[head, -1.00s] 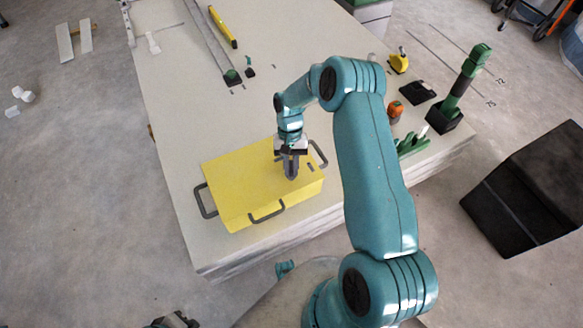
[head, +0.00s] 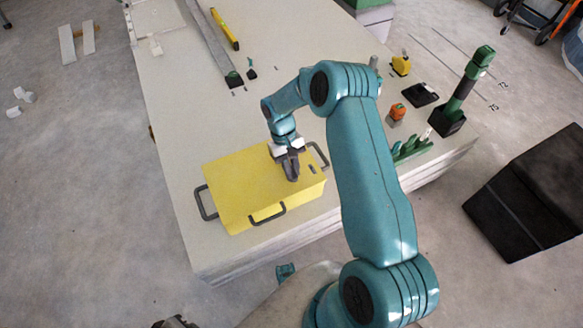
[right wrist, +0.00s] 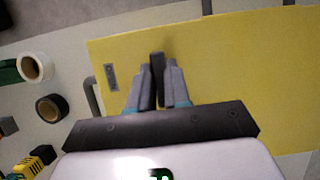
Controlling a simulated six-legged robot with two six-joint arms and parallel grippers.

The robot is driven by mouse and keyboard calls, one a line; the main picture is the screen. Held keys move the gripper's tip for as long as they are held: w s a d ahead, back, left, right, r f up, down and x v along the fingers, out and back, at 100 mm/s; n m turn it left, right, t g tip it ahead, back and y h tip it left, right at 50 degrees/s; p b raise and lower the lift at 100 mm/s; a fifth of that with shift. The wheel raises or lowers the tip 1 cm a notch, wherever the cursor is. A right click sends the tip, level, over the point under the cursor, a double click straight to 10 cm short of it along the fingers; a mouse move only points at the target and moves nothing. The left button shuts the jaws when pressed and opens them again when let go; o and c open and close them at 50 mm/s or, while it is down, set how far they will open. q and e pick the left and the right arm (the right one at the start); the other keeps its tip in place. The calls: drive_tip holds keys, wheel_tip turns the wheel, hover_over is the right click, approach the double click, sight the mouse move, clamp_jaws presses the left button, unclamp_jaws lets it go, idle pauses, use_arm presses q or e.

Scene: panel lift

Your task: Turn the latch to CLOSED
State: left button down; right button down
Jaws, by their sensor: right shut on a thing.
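A yellow box (head: 235,190) with dark handles lies near the table's front edge. It also fills much of the right wrist view (right wrist: 230,90). My right gripper (head: 292,177) is over the right part of the box's top. In the right wrist view its fingers (right wrist: 158,70) are shut on a dark upright piece, which looks like the latch (right wrist: 158,66). The fingers hide most of it. A small grey marked plate (right wrist: 110,77) lies beside it on the yellow top. I cannot read which position the latch is in. My left gripper cannot be made out.
The table (head: 180,110) is clear left of and behind the box. A yellow level (head: 224,28) lies farther back. An orange-topped item (head: 397,112), a green tool in a stand (head: 462,90) and a yellow tool (head: 401,65) stand along the right. A black box (head: 530,190) is on the floor.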

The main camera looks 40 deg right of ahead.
drive_tip(key=shift+s+f, duration=0.1)
drive_tip(key=c, duration=1.1)
unclamp_jaws()
drive_tip(key=p+v, duration=0.3)
drive_tip(key=v, duration=1.3)
drive_tip(key=shift+d, duration=0.1)
